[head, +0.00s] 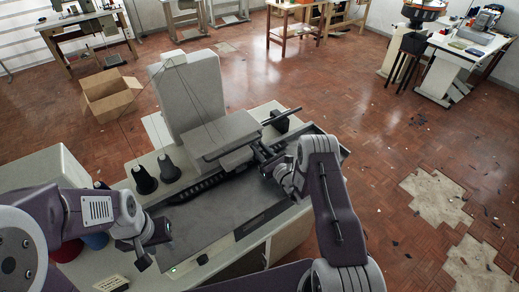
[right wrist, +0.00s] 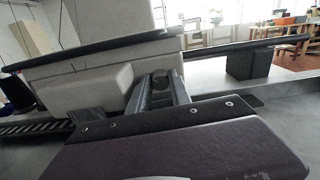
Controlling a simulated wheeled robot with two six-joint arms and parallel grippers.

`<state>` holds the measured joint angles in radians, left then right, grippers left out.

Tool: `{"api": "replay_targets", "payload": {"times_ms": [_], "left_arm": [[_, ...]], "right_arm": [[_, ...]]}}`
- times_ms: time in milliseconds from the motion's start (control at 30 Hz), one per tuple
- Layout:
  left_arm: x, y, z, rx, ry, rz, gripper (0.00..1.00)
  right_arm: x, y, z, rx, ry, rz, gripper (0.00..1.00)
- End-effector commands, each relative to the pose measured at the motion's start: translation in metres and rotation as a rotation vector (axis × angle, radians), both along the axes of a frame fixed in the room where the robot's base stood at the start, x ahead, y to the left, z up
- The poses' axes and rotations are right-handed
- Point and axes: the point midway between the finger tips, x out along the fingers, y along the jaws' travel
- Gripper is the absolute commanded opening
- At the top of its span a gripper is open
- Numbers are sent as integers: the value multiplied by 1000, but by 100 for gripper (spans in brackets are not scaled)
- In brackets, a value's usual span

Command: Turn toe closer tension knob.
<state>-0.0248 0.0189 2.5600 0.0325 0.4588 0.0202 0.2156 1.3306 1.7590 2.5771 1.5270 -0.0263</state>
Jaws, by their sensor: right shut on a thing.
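The tension knob (right wrist: 160,82) is a small dark round part on the front of the pale grey buttonhole machine (head: 222,133). In the right wrist view it sits between the two grey fingers of my right gripper (right wrist: 162,88), which is shut on it. In the head view my right gripper (head: 264,157) is at the machine head's right end and hides the knob. My left gripper (head: 151,246) hangs over the front left of the machine's grey bed, apart from the machine head. Its two dark fingers look spread, with nothing visible between them.
Dark thread cones (head: 144,180) stand on the table left of the machine. A long dark bar (right wrist: 110,48) crosses above my right gripper. A black block (right wrist: 248,64) stands to its right. A cardboard box (head: 110,96) lies on the floor behind. The grey bed (head: 210,216) is mostly clear.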

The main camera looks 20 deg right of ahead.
Motion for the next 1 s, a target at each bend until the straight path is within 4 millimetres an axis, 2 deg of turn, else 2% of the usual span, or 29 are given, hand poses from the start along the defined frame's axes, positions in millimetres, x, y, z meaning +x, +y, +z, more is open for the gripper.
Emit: {"api": "replay_targets", "payload": {"times_ms": [267, 1000], "left_arm": [[0, 0, -7, 0, 0, 0, 36], [0, 0, -34, 0, 0, 0, 36]], "right_arm": [[0, 0, -2, 95, 35, 0, 0], [0, -2, -2, 650, 238, -1, 0]]}}
